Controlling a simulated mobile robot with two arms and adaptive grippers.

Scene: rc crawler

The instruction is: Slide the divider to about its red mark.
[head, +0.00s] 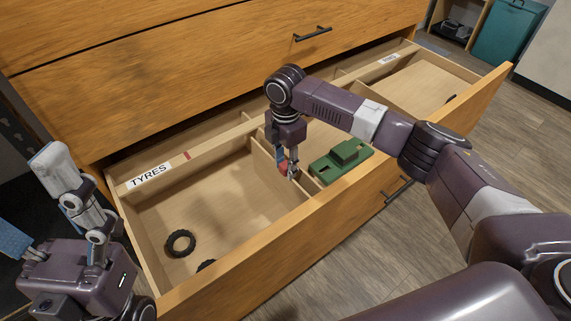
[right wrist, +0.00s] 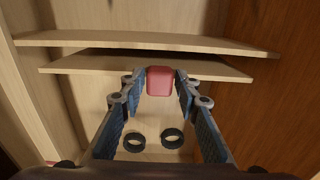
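The divider (head: 262,157) is a thin wooden board across the open drawer, with a red block-shaped grip (right wrist: 159,80). The red mark (head: 187,155) is on the drawer's back rail, to the left of the divider, beside the TYRES label. My right gripper (head: 287,170) reaches down into the drawer at the divider. In the right wrist view its blue-padded fingers stand on either side of the red grip, with a narrow gap showing. My left gripper (head: 28,195) is at the far left, outside the drawer, its fingers spread and empty.
Black tyres (head: 180,243) lie in the left compartment, towards the front; the floor between them and the divider is clear. A green block-like part (head: 342,161) lies right of the divider. The drawer front (head: 245,270) borders the near side.

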